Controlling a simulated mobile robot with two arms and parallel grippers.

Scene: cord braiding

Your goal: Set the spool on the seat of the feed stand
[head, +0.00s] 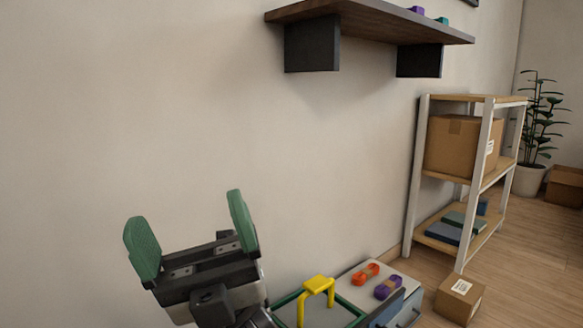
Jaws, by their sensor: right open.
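My right gripper (187,224) is in the lower left of the head view, with its two green fingers pointing up and wide apart. It is open and nothing is between the fingers. Bare wall is behind it. I cannot make out a spool or a feed stand for certain in this view. My left gripper is not in view.
A yellow handle (318,285) rises at the bottom edge. Beside it, an orange cord bundle (366,273) and a purple cord bundle (388,287) lie on a pale surface. A wall shelf (375,20) overhangs above; a rack (413,185) and carton (460,298) stand right.

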